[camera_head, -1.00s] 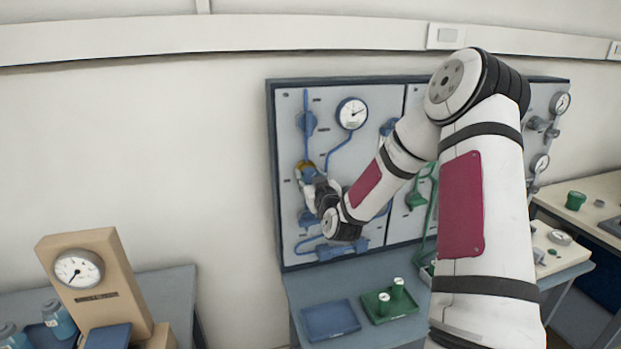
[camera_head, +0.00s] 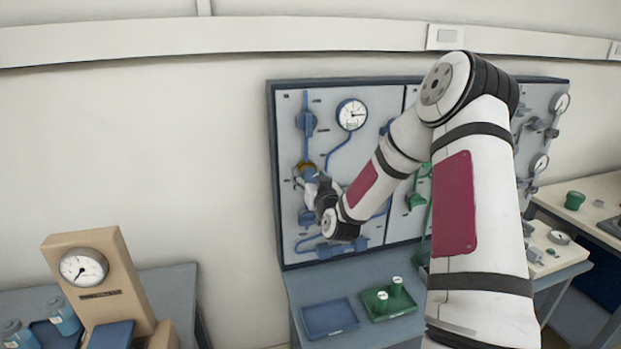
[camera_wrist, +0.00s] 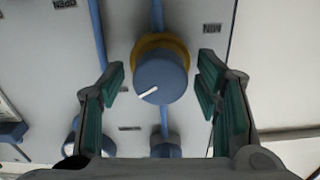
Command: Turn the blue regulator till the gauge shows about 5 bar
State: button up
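The blue regulator (camera_wrist: 160,76) is a round knob with a white mark and a yellow-brown collar, seen in the wrist view between my fingers. In the head view its collar (camera_head: 306,168) shows on the left of the grey panel, mostly hidden by my gripper. My gripper (camera_wrist: 160,88) is open in front of the knob, with a gap on both sides and no finger touching it. The gripper also shows small in the head view (camera_head: 312,185). The round white gauge (camera_head: 351,114) sits up and right of the regulator; its needle points right, its numbers too small to read.
Blue pipes and a blue valve (camera_head: 306,123) sit above the regulator. Below the panel stand a blue tray (camera_head: 330,319) and a green tray (camera_head: 377,314) with green containers. A tan gauge stand (camera_head: 100,275) is at left. My arm hides the panel's middle.

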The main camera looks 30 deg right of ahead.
jog(key=shift+s, duration=0.1)
jog(key=v, duration=1.1)
jog(key=shift+s, duration=0.35)
jog(key=shift+a, duration=0.15)
dwell(1.3)
